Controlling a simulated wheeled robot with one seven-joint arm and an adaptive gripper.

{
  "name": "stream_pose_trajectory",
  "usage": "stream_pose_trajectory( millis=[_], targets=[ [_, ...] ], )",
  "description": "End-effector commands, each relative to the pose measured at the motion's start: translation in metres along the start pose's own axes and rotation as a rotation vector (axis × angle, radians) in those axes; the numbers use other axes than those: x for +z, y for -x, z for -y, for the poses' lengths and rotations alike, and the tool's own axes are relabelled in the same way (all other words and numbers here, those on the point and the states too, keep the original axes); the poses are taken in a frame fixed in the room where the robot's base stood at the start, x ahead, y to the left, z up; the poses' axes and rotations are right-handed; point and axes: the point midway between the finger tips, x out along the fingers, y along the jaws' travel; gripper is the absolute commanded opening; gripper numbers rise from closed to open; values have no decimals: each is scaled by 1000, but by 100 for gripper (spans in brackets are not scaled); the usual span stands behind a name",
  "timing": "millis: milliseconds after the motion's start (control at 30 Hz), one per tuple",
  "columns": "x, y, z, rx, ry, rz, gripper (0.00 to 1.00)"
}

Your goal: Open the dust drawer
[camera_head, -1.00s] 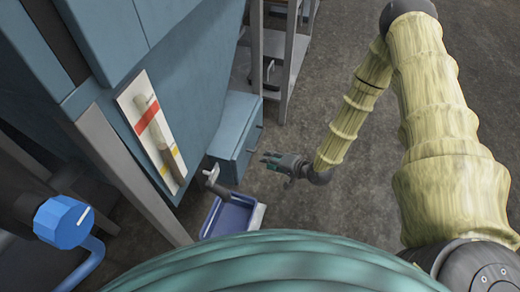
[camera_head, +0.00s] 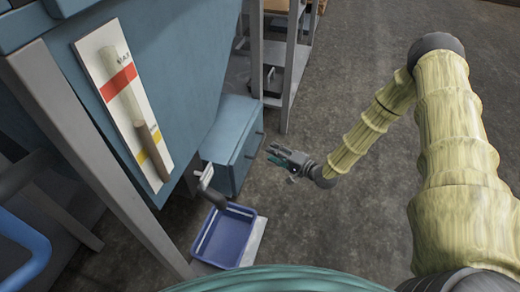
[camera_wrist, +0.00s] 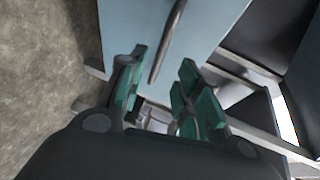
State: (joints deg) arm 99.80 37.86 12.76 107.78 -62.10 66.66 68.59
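The dust drawer (camera_head: 247,150) is a blue box low under the blue machine, with its front facing right in the head view. In the wrist view its blue front (camera_wrist: 135,25) fills the top middle and carries a dark bar handle (camera_wrist: 168,42). My gripper (camera_head: 272,158) is just right of the front, apart from it in the head view. In the wrist view my gripper (camera_wrist: 162,62) is open, its green-padded fingers on either side of the handle's lower end. No contact with the handle shows.
A blue tray (camera_head: 251,212) lies below the machine, near a grey spout (camera_head: 208,185). A metal leg (camera_head: 95,155) and a labelled board (camera_head: 92,62) with a stick stand left. A shelf frame (camera_head: 292,60) is behind. The floor to the right is clear.

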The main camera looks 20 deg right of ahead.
Motion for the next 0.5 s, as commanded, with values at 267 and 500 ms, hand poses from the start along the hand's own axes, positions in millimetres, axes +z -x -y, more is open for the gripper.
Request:
stream_pose_trajectory(
  millis=[267,500],
  targets=[
    [1,-47,-4,0,3,2,34],
    [1,-72,-2,1,2,2,34]
  ],
)
